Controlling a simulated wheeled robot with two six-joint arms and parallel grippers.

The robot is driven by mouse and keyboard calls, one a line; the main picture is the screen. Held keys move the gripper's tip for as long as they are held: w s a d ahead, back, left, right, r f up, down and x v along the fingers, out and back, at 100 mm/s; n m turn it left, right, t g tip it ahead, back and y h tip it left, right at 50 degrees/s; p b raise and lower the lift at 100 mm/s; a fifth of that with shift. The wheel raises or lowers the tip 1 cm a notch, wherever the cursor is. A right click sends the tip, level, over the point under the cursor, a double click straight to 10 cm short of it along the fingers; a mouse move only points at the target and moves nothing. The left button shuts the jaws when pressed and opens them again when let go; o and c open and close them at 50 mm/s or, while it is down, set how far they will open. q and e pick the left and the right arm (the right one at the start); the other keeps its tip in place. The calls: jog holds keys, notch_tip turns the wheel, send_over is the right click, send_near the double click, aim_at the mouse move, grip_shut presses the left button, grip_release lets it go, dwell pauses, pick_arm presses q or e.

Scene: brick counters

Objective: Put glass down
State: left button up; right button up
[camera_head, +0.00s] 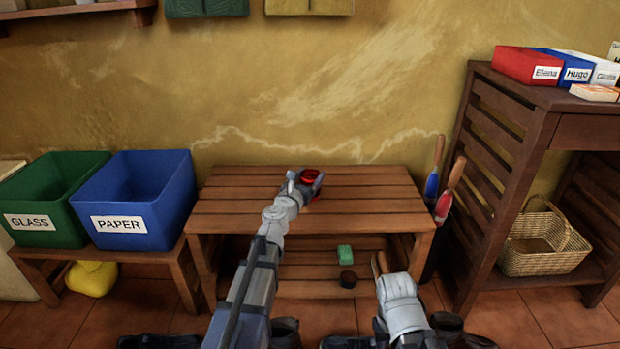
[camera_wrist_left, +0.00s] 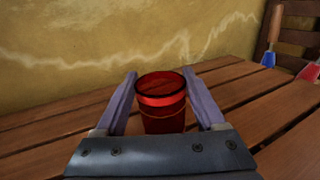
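A red glass (camera_head: 311,175) with a thin gold band is near the back of the slatted wooden table (camera_head: 240,207). It also shows in the left wrist view (camera_wrist_left: 161,100), upright between the two fingers of my left gripper (camera_wrist_left: 160,90). Narrow gaps show between the glass and both fingers, so the gripper looks open around it. The glass seems to stand on the slats, but its base is hidden behind the gripper body. In the head view my left gripper (camera_head: 305,183) partly covers the glass. My right gripper (camera_head: 379,264) is low in front of the table, its opening unclear.
Green GLASS bin (camera_head: 75,178) and blue PAPER bin (camera_head: 160,180) stand on a low bench at left. A shelf unit (camera_head: 515,100) stands right. The tabletop's right half is clear.

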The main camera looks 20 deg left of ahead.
pick_arm(q)
jog(key=o, duration=0.4)
jog(key=shift+c, duration=0.2)
